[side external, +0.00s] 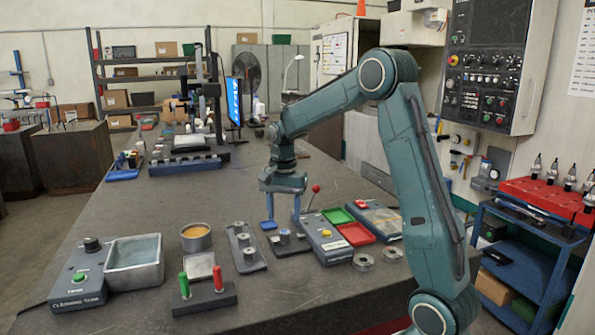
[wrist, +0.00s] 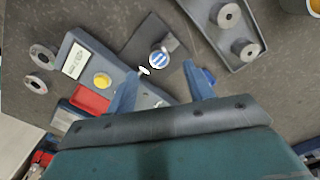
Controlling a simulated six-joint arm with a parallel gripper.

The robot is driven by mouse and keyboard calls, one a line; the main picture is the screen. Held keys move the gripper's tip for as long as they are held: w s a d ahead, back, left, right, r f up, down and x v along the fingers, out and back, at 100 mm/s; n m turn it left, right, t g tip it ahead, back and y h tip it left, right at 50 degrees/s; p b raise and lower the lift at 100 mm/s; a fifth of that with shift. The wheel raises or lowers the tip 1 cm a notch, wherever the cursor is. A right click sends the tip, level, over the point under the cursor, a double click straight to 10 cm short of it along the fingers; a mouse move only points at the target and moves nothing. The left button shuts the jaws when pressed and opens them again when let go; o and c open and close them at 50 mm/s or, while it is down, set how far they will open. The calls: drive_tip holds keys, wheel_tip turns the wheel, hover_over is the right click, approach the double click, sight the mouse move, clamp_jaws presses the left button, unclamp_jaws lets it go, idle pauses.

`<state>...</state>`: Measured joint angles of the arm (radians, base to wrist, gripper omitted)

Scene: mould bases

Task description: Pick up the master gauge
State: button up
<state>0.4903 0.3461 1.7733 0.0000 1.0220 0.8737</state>
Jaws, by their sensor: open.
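A short metal cylinder with a blue top (side external: 284,237), which looks like the master gauge, stands on a dark square plate (side external: 292,248) on the bench. In the wrist view its round blue-and-white top (wrist: 158,58) shows just beyond the fingertips, over the dark plate (wrist: 143,34). My gripper (side external: 282,216) points down, above and slightly behind the cylinder in the side view. Its two blue fingers are apart with nothing between them; in the wrist view (wrist: 160,82) they stand at either side, short of the cylinder.
A control box with a yellow button (side external: 325,233), a red-knobbed lever (side external: 315,189) and green (side external: 338,215) and red (side external: 357,234) trays stands close at right. A grey holder with two metal rings (side external: 243,240) is at left. Loose rings (side external: 363,262) lie at front right.

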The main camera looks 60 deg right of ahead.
sight(284, 232)
drive_tip(key=shift+s+f, duration=0.1)
drive_tip(key=shift+f, duration=2.35)
clamp_jaws()
drive_tip(key=shift+r, duration=0.2)
wheel_tip(284, 232, up, 20)
drive_tip(key=shift+f, duration=0.15)
